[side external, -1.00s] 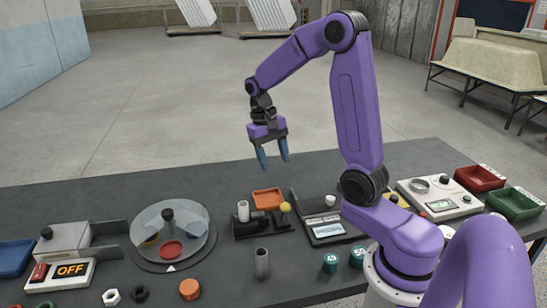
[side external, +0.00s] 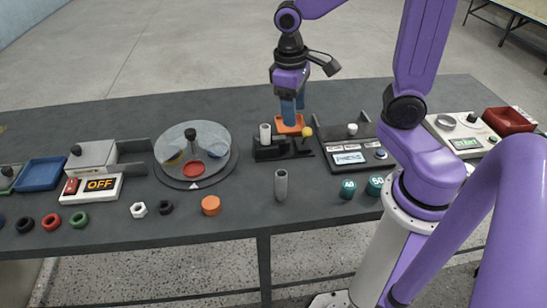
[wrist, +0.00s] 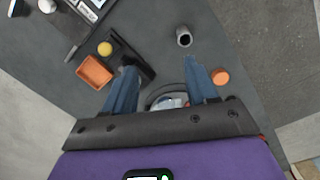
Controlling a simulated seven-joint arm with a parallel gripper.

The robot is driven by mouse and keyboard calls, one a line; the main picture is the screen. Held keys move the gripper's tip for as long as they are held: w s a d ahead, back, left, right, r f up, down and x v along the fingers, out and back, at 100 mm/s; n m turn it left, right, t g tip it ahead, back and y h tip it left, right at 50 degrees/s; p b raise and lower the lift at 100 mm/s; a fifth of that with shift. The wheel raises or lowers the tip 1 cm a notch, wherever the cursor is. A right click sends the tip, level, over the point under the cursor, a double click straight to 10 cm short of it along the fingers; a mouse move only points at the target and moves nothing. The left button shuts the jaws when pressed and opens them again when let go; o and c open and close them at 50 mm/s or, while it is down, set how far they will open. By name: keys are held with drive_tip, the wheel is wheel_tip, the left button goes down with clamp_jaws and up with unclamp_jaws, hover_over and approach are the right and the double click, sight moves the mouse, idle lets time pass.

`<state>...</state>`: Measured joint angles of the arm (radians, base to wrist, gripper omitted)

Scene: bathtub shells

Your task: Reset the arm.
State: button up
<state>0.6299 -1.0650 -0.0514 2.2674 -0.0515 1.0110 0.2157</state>
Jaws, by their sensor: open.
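My gripper (side external: 292,110) hangs from the purple arm with its blue fingers pointing down. In the side view it overlaps the small orange tray (side external: 290,124) near the middle of the table. In the wrist view the fingers of my gripper (wrist: 160,72) are spread apart with nothing held between them. That view shows the orange tray (wrist: 95,72) to the left of the fingers, so the gripper is not directly over it. I cannot tell the exact height above the table.
A black fixture (side external: 283,152) with a yellow ball (side external: 307,132) stands by the tray. A grey tube (side external: 281,185) stands in front. A round turntable (side external: 226,163) with a clear cover is at left. A display device (side external: 349,158) is at right. The back table strip is mostly clear.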

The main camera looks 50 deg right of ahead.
drive_tip(key=s+a+n, duration=0.2)
drive_tip(key=s+n, duration=0.3)
drive_tip(key=s, duration=0.2)
drive_tip(key=s+a+n+y, duration=0.1)
drive_tip(key=s+n, duration=0.3)
drive_tip(key=s, duration=0.4)
drive_tip(key=shift+s+a+f+n+t, duration=0.15)
drive_tip(key=shift+a+n+t, duration=0.25)
drive_tip(key=shift+a, duration=0.35)
